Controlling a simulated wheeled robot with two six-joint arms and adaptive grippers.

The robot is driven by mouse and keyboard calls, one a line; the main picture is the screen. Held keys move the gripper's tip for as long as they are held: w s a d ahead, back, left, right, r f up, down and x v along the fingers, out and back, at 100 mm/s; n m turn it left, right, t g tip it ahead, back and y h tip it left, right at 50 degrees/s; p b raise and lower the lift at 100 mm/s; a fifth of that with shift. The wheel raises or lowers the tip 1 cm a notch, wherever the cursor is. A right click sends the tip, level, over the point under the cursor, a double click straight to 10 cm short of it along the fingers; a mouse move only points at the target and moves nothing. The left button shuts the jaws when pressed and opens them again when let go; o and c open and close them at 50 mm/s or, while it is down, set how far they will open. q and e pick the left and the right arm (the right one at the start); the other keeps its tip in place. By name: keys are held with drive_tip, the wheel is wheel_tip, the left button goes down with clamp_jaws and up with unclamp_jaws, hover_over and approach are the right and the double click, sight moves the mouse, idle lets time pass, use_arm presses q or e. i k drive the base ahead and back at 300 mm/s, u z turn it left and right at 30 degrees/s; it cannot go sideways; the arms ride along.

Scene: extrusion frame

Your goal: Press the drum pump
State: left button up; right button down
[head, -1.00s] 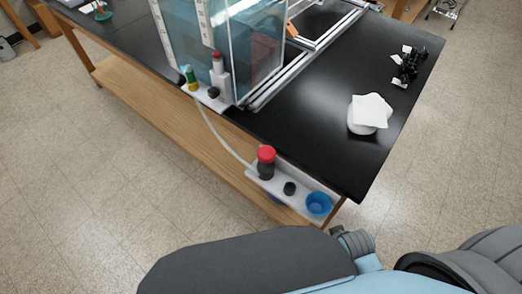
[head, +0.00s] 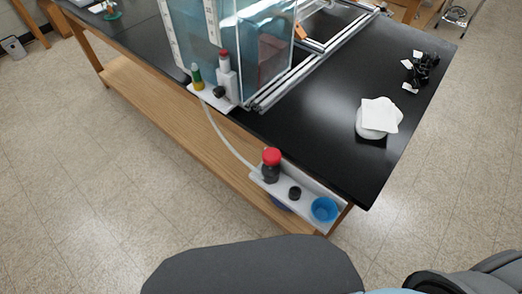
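Two small white brackets hang on the near edge of the black table. The closer bracket (head: 312,187) holds a dark bottle with a red cap (head: 271,164), a small black knob (head: 295,193) and a blue cup (head: 324,209). The farther bracket (head: 213,97) holds a green and yellow bottle (head: 197,77), a white bottle with a red top (head: 224,64) and a black knob (head: 219,91). A pale tube (head: 222,140) runs between the brackets. I cannot tell which part is the drum pump. Neither gripper is in view.
A clear tank (head: 240,40) stands on the black table (head: 310,130) beside a metal extrusion frame (head: 320,55). A white cloth pile (head: 379,116) and black parts (head: 421,70) lie on the right. Floor in front is open. Parts of my body fill the bottom.

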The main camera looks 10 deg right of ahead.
sight(272, 157)
drive_tip(key=z, duration=1.5)
drive_tip(key=k, duration=1.15)
drive_tip(key=u, duration=1.8)
drive_tip(key=i, duration=0.5)
drive_tip(key=z, duration=0.1)
